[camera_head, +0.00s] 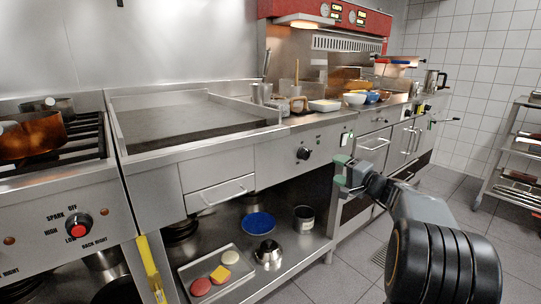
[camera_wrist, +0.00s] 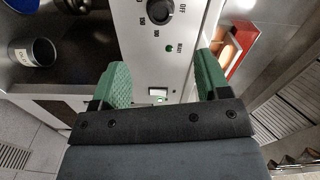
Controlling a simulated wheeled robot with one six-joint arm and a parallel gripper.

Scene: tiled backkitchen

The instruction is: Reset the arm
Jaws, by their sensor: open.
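My gripper (camera_head: 345,174) is in front of the steel counter front in the head view, at the right of the lower shelf. In the wrist view its two green fingers (camera_wrist: 163,88) stand wide apart with nothing between them. Behind them is the counter's panel with a black knob (camera_wrist: 158,12) and a white switch. My dark arm reaches in from the lower right of the head view. The fingers look close to the panel, but I cannot tell if they touch it.
A flat griddle (camera_head: 190,118) and a stove are at left. A wire rack (camera_head: 516,160) stands right. Tiled floor between is free.

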